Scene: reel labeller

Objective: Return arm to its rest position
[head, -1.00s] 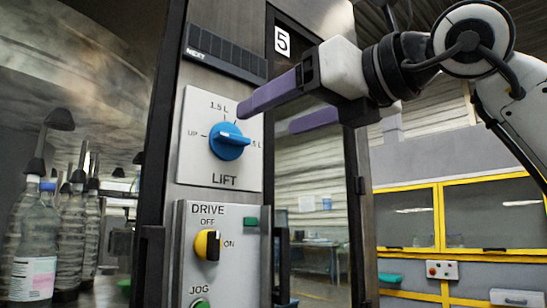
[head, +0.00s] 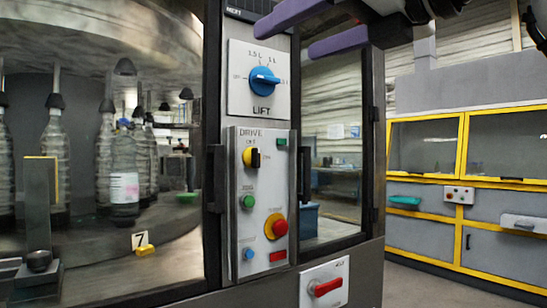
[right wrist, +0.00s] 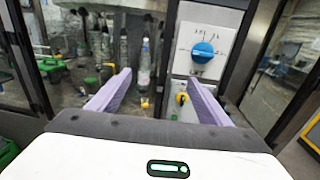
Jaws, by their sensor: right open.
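My right gripper (head: 287,41) is at the top of the head view, its two purple fingers apart with nothing between them. It hangs above and in front of the LIFT panel (head: 239,95), clear of the blue knob (head: 264,79). In the right wrist view the open fingers (right wrist: 159,78) point toward the machine, and the blue knob (right wrist: 203,52) shows beyond the right finger. The knob's handle lies roughly level in the head view; its exact setting is too small to read surely. My left gripper is not in view.
Below are the yellow-black DRIVE switch (head: 251,157), green button (head: 247,202), red stop button (head: 276,227) and red rotary switch (head: 325,288). Bottles (head: 124,170) stand behind glass at left. Yellow-framed cabinets (head: 425,148) stand at right, with open floor before them.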

